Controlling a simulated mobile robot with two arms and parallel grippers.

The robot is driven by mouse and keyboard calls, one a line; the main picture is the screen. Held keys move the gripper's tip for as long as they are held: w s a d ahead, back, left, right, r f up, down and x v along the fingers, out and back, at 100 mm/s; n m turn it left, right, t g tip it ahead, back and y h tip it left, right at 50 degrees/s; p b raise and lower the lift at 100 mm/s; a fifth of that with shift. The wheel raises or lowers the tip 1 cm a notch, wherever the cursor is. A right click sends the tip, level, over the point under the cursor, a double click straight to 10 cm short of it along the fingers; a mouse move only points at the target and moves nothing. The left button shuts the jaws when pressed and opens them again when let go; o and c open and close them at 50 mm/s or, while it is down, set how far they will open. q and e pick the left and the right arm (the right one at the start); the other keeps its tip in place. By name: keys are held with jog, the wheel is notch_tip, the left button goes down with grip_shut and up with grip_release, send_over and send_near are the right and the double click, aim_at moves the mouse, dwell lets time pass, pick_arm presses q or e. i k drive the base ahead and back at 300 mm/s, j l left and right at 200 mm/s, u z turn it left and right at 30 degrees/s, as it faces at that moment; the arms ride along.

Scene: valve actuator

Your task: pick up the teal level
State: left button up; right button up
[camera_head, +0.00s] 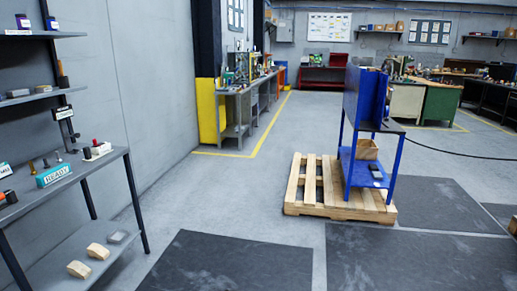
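A teal block with a white label (54,175) sits on the dark middle shelf (104,166) of the rack at the left. It is the only clearly teal thing I see on the rack, but at this size I cannot tell if it is a level. Small brass-coloured upright pieces stand just behind it, and a red-topped piece (96,144) stands to its right. Neither of my grippers shows in this view.
A blue stand (350,172) rests on a wooden pallet (308,205) right of centre. Dark mats (230,265) lie on the grey floor. The lower shelf holds two tan blocks (98,250). A grey bench (235,92) stands farther back. Floor between rack and pallet is clear.

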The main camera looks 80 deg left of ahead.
aim_at(47, 179)
jog(key=u, duration=4.45)
jog(key=i+l+u, duration=0.75)
jog(key=i+l, duration=0.15)
jog(key=l, duration=0.15)
